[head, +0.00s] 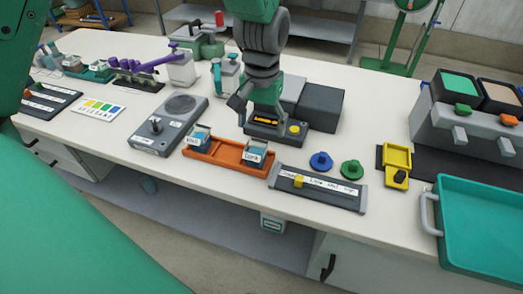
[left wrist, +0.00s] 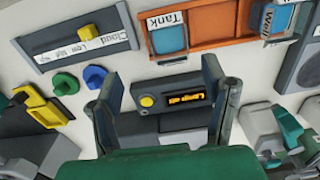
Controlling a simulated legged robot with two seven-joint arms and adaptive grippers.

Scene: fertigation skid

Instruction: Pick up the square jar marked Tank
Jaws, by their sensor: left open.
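The square jar marked Tank (head: 255,153), with blue contents and a white label, sits in the right end of the orange tray (head: 227,155). It also shows in the left wrist view (left wrist: 170,37), beyond the fingertips. A similar jar marked Well (head: 199,138) sits in the tray's left end; part of it shows in the left wrist view (left wrist: 270,20). My left gripper (head: 252,108) is open and empty, above and behind the tray, over the grey meter (head: 262,128). In the left wrist view its fingers (left wrist: 161,70) stand apart, with no jar between them. My right gripper is not in view.
A slider panel (head: 318,187) lies right of the tray, with a blue knob (head: 321,161) and a green knob (head: 352,170) behind it. A grey stirrer-like plate (head: 172,124) stands left. A teal tray (head: 490,225) is at the far right.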

